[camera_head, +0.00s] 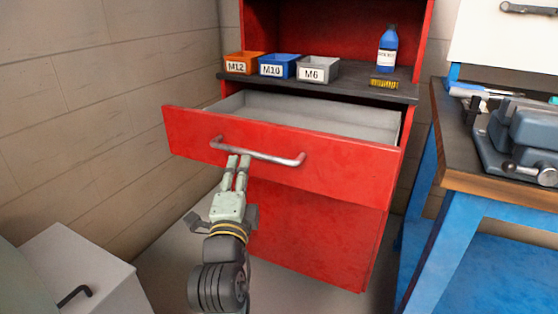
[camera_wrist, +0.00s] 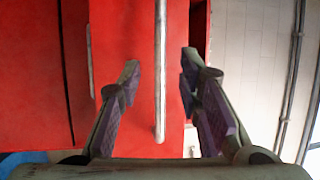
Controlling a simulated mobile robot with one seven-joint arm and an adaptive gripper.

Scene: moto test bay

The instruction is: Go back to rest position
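The red drawer (camera_head: 290,160) of the red cabinet is pulled out, and its grey inside shows from above. A silver bar handle (camera_head: 270,156) runs across its front. My gripper (camera_head: 239,158) is at the left part of the handle, with its fingertips just below or at the bar. In the wrist view my gripper (camera_wrist: 160,62) is open, and the handle (camera_wrist: 160,85) lies between the two fingers with a gap on both sides. Whether the fingertips reach past the bar I cannot tell.
Orange, blue and grey bins (camera_head: 313,70), a blue bottle (camera_head: 388,48) and a yellow item (camera_head: 383,83) stand on the cabinet's dark shelf. A blue workbench (camera_head: 470,190) with a vise (camera_head: 525,135) is at right. A white box (camera_head: 80,270) is at lower left.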

